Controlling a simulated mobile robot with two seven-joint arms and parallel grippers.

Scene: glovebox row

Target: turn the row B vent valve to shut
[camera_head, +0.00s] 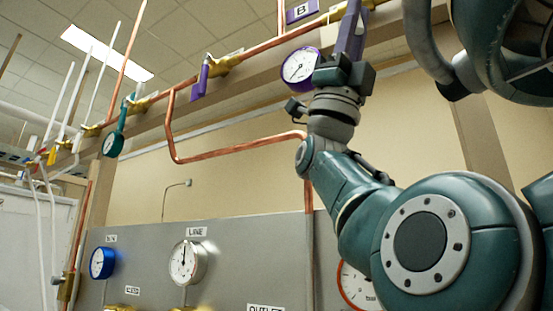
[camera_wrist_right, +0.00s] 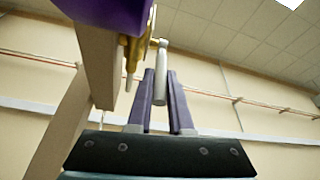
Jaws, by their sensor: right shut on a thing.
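My right gripper (camera_head: 350,28) reaches up to the overhead pipe in the head view, beside a purple-rimmed gauge (camera_head: 298,66). In the right wrist view its two purple-grey fingers (camera_wrist_right: 161,78) are closed around a pale, rounded lever (camera_wrist_right: 161,95). The lever joins brass valve parts (camera_wrist_right: 133,50) at the pipe. In the head view the fingers and my wrist hide most of this valve, so its exact angle is unclear. A purple plate marked B (camera_head: 300,11) hangs above, left of the gripper. My left gripper is not in view.
Another brass valve (camera_head: 226,62) with a hanging purple handle (camera_head: 200,82) sits further left on the pipe. A bent copper pipe (camera_head: 235,152) runs below. A grey panel (camera_head: 245,262) with gauges stands underneath.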

